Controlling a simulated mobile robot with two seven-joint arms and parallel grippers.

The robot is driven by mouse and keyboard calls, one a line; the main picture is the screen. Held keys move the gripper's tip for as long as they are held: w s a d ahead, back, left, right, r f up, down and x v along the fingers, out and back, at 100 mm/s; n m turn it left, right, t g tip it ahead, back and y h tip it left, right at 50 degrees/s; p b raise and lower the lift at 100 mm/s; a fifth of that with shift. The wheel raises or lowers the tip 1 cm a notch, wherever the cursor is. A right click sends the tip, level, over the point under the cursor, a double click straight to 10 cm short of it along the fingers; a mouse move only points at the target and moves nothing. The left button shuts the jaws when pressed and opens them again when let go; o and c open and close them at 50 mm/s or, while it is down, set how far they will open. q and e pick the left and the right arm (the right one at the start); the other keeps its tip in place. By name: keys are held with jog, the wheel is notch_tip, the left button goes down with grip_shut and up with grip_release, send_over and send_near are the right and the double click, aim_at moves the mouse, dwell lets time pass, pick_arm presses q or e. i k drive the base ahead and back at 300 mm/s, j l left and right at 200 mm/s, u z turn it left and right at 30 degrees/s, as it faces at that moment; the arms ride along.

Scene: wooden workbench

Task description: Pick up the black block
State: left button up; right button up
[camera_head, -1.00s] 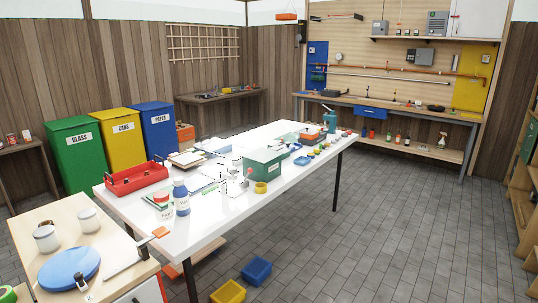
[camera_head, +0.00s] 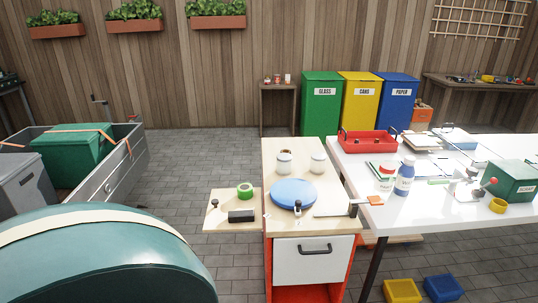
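A black block (camera_head: 241,216) lies on a light wooden side shelf (camera_head: 222,203) at the left of a small wooden-topped cabinet (camera_head: 285,160). A green ring-shaped roll (camera_head: 244,190) lies just behind the block. A small dark knob-like item (camera_head: 215,205) is to its left. Neither of my grippers is in view, and nothing is seen touching the block.
A blue disc (camera_head: 293,193) and two jars are on the cabinet top. A white table (camera_head: 450,222) with a red tray (camera_head: 367,144) adjoins at right. A large teal rounded object (camera_head: 100,262) fills the lower left.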

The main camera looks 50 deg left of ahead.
aim_at(248, 215)
jog(key=i+j+u, duration=0.1)
jog(key=i, duration=0.25)
jog(key=i+j+u, duration=0.1)
jog(key=i, duration=0.3)
jog(key=u, duration=1.5)
jog(key=i+u, duration=0.1)
jog(key=i, duration=0.4)
